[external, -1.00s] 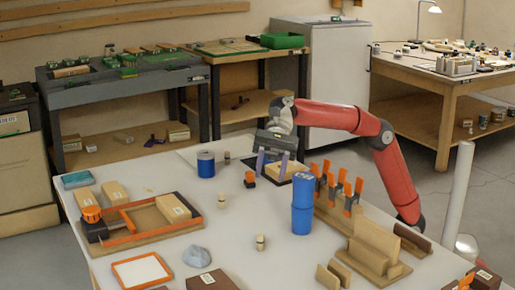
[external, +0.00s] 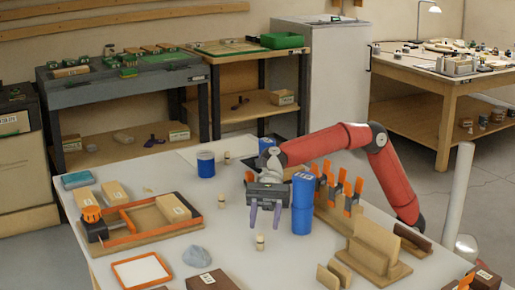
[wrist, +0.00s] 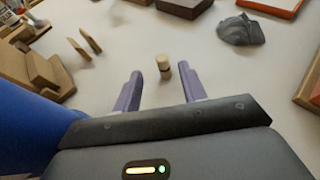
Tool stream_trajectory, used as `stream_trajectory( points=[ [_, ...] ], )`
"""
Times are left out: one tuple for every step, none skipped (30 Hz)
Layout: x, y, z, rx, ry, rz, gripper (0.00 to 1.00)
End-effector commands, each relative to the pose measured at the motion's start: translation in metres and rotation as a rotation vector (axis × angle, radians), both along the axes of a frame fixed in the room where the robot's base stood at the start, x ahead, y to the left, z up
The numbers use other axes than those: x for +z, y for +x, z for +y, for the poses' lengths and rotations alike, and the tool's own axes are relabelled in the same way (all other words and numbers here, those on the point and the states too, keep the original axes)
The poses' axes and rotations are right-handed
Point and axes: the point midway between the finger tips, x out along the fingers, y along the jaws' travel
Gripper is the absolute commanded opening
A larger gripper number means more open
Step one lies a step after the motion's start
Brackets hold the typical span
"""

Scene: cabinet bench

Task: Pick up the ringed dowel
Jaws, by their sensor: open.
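A small pale dowel with a dark ring (external: 260,243) stands upright on the white table, in front of the blue stacked cylinders. My gripper (external: 265,224) is open and empty, pointing down just above and behind it. In the wrist view the dowel (wrist: 163,67) shows between the two purple fingertips (wrist: 160,74), apart from both. A similar small dowel (external: 227,158) stands farther back, beside a blue can; its ring is too small to make out.
Blue cylinders (external: 302,212) stand close to the right of my gripper. A wooden rack with orange-topped clips (external: 345,195) lies beyond them. A grey lump (external: 197,257) and an orange-rimmed tray (external: 141,271) lie to the left. The table around the near dowel is clear.

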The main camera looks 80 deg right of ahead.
Motion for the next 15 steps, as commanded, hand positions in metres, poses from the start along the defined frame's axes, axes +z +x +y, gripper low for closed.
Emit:
stream_trajectory(
  points=[
    [-0.002, -0.001, 0.005, 0.003, 0.000, 0.001, 0.42],
    [-0.003, -0.001, 0.007, 0.003, 0.000, 0.001, 0.42],
    [-0.004, -0.001, 0.010, 0.002, 0.000, 0.001, 0.42],
    [-0.005, -0.001, 0.012, 0.002, 0.000, 0.001, 0.42],
    [-0.006, 0.000, 0.014, 0.002, 0.000, 0.001, 0.42],
    [-0.009, -0.001, 0.019, 0.003, 0.000, 0.001, 0.42],
    [-0.011, -0.001, 0.023, 0.004, -0.001, 0.001, 0.42],
    [-0.013, -0.001, 0.027, 0.005, -0.001, 0.002, 0.42],
    [-0.015, 0.000, 0.033, 0.004, 0.000, 0.002, 0.42],
    [-0.017, -0.001, 0.038, 0.004, 0.000, 0.002, 0.42],
    [-0.019, -0.001, 0.042, 0.005, 0.000, 0.002, 0.42],
    [-0.021, -0.001, 0.047, 0.002, 0.000, 0.002, 0.42],
    [-0.022, -0.002, 0.050, 0.001, 0.000, 0.002, 0.42],
    [-0.023, -0.002, 0.052, 0.002, 0.000, 0.001, 0.42],
    [-0.023, -0.002, 0.053, 0.002, -0.001, 0.001, 0.42]
  ],
)
